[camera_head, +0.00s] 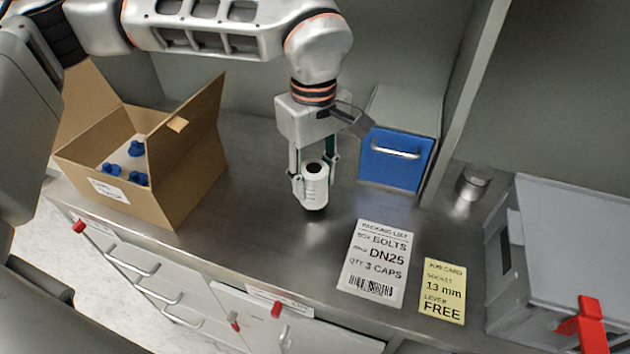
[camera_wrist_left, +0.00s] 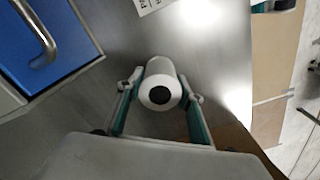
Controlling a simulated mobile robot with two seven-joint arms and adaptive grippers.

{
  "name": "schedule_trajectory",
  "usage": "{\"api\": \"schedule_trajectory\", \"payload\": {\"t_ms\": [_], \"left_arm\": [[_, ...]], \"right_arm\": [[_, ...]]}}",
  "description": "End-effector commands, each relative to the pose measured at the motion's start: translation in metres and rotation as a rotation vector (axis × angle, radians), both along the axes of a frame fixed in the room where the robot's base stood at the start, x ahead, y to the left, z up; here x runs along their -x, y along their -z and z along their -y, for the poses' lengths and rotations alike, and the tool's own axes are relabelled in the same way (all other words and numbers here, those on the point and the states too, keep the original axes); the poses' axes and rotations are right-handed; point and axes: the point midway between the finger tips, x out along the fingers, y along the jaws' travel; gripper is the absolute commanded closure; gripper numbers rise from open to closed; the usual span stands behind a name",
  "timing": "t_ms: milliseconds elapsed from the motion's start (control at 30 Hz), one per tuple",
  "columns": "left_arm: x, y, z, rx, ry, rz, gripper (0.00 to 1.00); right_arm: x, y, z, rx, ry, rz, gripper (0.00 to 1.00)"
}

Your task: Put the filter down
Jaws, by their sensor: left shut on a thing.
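The filter is a white cylinder (camera_head: 315,188) with a dark round hole in its top end. My left gripper (camera_head: 314,180) is shut on it, one finger on each side, over the metal counter. A dark shadow lies just under the filter's lower end; I cannot tell whether it touches the counter. In the left wrist view the filter (camera_wrist_left: 162,88) sits between the two green-padded fingers, its holed end towards the camera. My right gripper is not in view.
An open cardboard box (camera_head: 120,213) with blue-capped items stands at left. A blue-fronted drawer unit (camera_head: 393,160) is behind right. A packing list (camera_head: 376,264) and yellow job card (camera_head: 442,291) lie on the counter (camera_head: 250,235). A grey case (camera_head: 570,250) with a red latch stands at right.

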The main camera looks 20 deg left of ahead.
Motion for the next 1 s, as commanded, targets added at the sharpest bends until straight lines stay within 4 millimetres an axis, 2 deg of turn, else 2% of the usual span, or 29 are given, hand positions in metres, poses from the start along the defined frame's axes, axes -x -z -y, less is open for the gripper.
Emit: {"api": "schedule_trajectory", "payload": {"t_ms": [33, 100, 500, 533, 600, 1000], "left_arm": [[0.001, 0.010, 0.000, 0.001, 0.000, -0.004, 0.88], [-0.002, 0.016, 0.000, 0.001, -0.002, -0.003, 0.88], [-0.004, 0.020, 0.000, 0.001, 0.000, 0.001, 0.88], [-0.004, 0.020, 0.000, 0.000, 0.000, 0.000, 0.61], [-0.004, 0.020, 0.000, 0.001, 0.000, 0.001, 0.47], [-0.004, 0.015, 0.000, 0.001, 0.000, 0.002, 0.47]], "right_arm": [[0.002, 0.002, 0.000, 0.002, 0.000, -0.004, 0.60], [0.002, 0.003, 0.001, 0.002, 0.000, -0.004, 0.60], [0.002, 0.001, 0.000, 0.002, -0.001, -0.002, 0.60], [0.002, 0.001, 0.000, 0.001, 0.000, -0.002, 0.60], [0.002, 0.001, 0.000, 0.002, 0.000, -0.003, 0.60], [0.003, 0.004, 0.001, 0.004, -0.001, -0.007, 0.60]]}}
